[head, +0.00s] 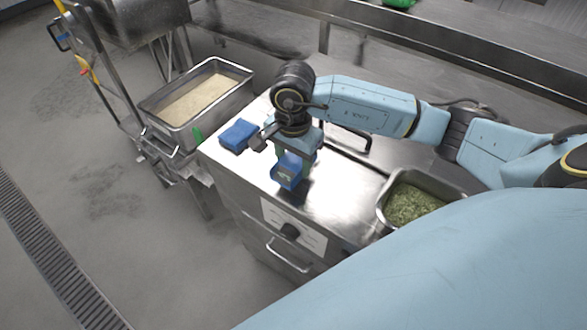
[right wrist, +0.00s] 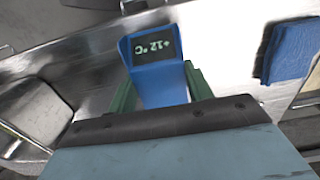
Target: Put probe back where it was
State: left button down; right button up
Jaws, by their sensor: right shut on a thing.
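The probe (head: 287,173) is a blue handheld thermometer with a dark display. In the right wrist view the probe (right wrist: 160,80) shows its screen, which reads +12 °C. My right gripper (head: 297,158) is shut on it above the steel counter. In the right wrist view the green fingers of this gripper (right wrist: 160,92) lie on both sides of the probe body. The lower part of the probe is hidden, and I cannot tell whether it touches the counter. My left gripper is not in view.
A blue folded cloth (head: 238,135) lies at the counter's left end; it also shows in the right wrist view (right wrist: 290,50). A deep pan of rice (head: 160,117) stands left of the counter. A steel pan (head: 383,207) with green food sits right of the gripper.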

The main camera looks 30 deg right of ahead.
notch_tip(320, 180, down, 4)
jog(key=shift+r, duration=0.25)
jog(key=o, duration=1)
jog(key=shift+c, duration=0.2)
notch_tip(320, 180, up, 12)
jog(key=shift+r, duration=0.1)
